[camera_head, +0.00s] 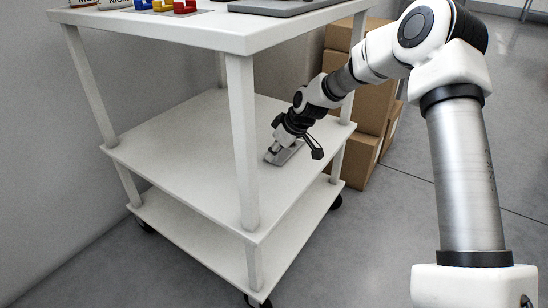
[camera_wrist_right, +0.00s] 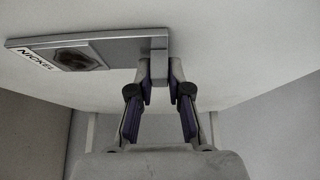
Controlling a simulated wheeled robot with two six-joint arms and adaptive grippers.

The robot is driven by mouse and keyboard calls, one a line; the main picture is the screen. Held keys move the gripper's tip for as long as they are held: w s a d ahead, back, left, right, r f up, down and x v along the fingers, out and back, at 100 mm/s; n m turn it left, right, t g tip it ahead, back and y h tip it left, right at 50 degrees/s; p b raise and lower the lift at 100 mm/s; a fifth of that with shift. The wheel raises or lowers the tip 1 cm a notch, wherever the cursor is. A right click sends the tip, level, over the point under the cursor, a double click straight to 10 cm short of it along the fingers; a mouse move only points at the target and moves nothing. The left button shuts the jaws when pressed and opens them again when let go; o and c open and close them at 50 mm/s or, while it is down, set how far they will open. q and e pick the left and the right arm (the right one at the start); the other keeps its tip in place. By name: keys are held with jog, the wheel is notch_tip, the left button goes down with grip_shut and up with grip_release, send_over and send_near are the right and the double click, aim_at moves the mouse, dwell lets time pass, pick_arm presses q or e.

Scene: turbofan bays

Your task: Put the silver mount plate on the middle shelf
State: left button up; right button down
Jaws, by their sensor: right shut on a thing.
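The silver mount plate (camera_head: 288,153) is a flat grey piece at the middle shelf (camera_head: 185,165) of a white cart, towards its right side. In the right wrist view the plate (camera_wrist_right: 120,48) shows a dark patch and a label reading NICKEL. My right gripper (camera_head: 277,147) reaches in between the top and middle shelves. In the wrist view its fingers (camera_wrist_right: 160,76) are shut on a raised tab of the plate. The plate is touching the shelf or just above it; I cannot tell which. My left gripper is not in view.
White posts (camera_head: 243,140) stand at the corners. Cardboard boxes (camera_head: 358,160) are stacked behind the cart. Much of the middle shelf is bare.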

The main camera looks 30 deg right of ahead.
jog(key=c, duration=1.1)
grip_release()
jog(key=p+v, duration=0.7)
jog(key=v, duration=0.5)
jog(key=shift+r, duration=0.1)
